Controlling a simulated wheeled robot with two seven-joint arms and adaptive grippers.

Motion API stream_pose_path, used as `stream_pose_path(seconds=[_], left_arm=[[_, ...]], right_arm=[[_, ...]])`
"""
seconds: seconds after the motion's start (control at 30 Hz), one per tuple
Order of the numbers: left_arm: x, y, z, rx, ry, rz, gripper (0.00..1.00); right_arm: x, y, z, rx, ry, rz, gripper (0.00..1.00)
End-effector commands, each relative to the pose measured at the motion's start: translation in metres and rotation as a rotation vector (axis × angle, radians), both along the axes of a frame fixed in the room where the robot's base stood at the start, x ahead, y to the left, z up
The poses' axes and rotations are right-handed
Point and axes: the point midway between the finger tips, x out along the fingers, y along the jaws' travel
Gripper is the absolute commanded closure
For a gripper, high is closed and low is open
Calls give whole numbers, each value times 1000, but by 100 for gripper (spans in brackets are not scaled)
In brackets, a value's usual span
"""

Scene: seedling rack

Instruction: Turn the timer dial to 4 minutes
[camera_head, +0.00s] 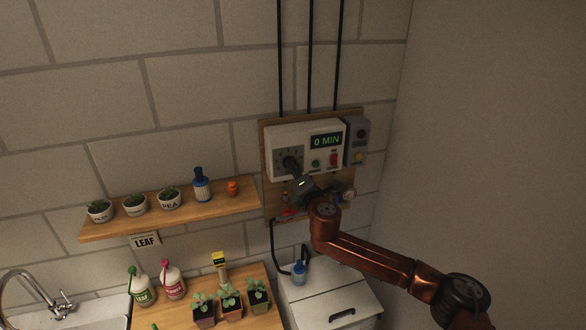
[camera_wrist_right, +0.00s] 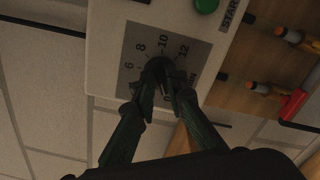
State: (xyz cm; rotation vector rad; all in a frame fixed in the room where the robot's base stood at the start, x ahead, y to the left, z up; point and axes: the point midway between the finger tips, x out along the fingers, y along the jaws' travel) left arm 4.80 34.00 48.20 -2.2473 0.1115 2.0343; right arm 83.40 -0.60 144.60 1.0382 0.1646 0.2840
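The timer box (camera_head: 280,134) is white and mounted on a wooden board on the wall. Its display (camera_head: 326,141) reads "0 MIN". The black timer dial (camera_head: 291,163) sits on a grey scale plate at the box's lower left. In the right wrist view the dial (camera_wrist_right: 158,69) is between the fingertips of my right gripper (camera_wrist_right: 162,80), which look closed around it. My right gripper (camera_head: 297,172) reaches the dial from below right. My left gripper is out of view.
A green button (camera_head: 315,163) and a red switch (camera_head: 334,159) sit right of the dial. A grey box (camera_head: 356,140) adjoins the timer. Red-handled valve parts (camera_head: 289,211) are below. A shelf (camera_head: 220,203) with pots and bottles is at left; seedlings (camera_head: 230,300) stand below.

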Motion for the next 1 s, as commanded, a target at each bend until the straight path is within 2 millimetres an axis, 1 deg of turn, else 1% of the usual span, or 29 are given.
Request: stream_pose_path(seconds=[0.03, 0.13, 0.17, 0.63, 0.83, 1.0], left_arm=[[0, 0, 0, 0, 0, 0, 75], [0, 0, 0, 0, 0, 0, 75], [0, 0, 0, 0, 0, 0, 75], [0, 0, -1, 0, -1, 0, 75], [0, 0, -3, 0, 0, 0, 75], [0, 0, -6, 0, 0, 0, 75]], right_arm=[[0, 0, 0, 0, 0, 0, 93], [0, 0, 0, 0, 0, 0, 99], [0, 0, 0, 0, 1, -1, 100], [0, -1, -1, 24, 9, -1, 100], [0, 0, -3, 110, 38, 0, 100], [0, 0, -3, 236, 79, 0, 100]])
